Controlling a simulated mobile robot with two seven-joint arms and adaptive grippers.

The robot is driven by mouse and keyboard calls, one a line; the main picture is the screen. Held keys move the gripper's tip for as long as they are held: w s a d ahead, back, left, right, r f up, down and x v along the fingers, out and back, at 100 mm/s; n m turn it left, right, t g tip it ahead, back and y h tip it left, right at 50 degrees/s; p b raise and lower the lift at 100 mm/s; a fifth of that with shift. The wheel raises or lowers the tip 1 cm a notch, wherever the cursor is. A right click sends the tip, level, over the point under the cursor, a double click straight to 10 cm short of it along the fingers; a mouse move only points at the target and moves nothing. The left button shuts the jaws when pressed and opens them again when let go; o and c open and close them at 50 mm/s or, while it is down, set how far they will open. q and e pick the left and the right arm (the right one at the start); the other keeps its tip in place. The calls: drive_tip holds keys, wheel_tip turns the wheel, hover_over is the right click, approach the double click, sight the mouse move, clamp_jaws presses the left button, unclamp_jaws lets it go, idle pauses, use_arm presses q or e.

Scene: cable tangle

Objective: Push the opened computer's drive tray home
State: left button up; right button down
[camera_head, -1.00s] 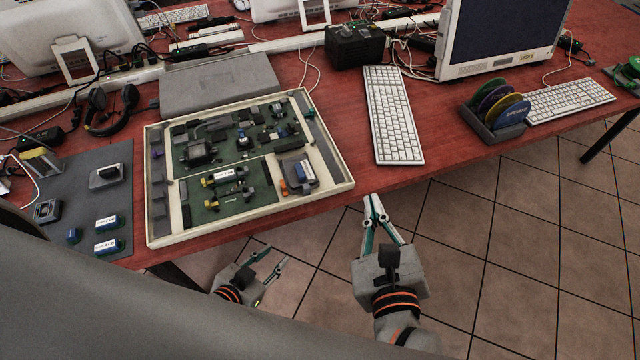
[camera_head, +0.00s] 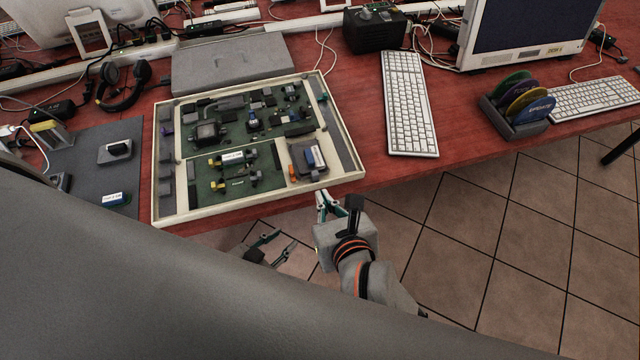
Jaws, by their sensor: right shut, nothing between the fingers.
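The opened computer (camera_head: 246,208) is a flat cream case on the red table, with green boards inside. In its front right part sits the drive tray (camera_head: 305,172), grey, with a blue and white labelled block and an orange tab (camera_head: 292,171) at its left side. I cannot tell how far in the tray sits. My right gripper (camera_head: 324,197) is shut and empty, just beyond the front edge of the case, below the tray in the picture. My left gripper (camera_head: 279,241) is open and empty, lower and further left, off the table's front edge.
A grey lid-like panel (camera_head: 230,62) lies behind the case. A dark mat (camera_head: 80,146) with small modules lies left. A white keyboard (camera_head: 408,105) and a disc rack (camera_head: 515,125) stand right. Tiled floor (camera_head: 480,230) is open in front.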

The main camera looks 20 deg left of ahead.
sight(312, 166)
drive_tip(key=shift+w+a+r, duration=0.1)
drive_tip(key=shift+w+a, duration=0.4)
drive_tip(key=shift+w, duration=0.25)
drive_tip(key=shift+w+a+r, duration=0.1)
drive_tip(key=shift+w+a, duration=0.35)
drive_tip(key=shift+w, duration=0.25)
drive_tip(key=shift+w+a, duration=0.2)
drive_tip(key=shift+w, duration=0.15)
drive_tip(key=shift+w+a+f, duration=0.1)
drive_tip(key=shift+w+a, duration=0.35)
drive_tip(key=shift+w, duration=0.2)
drive_tip(key=shift+w+a, duration=0.4)
drive_tip(key=shift+w, duration=0.2)
drive_tip(key=v, duration=1.2)
drive_tip(key=shift+s, duration=0.1)
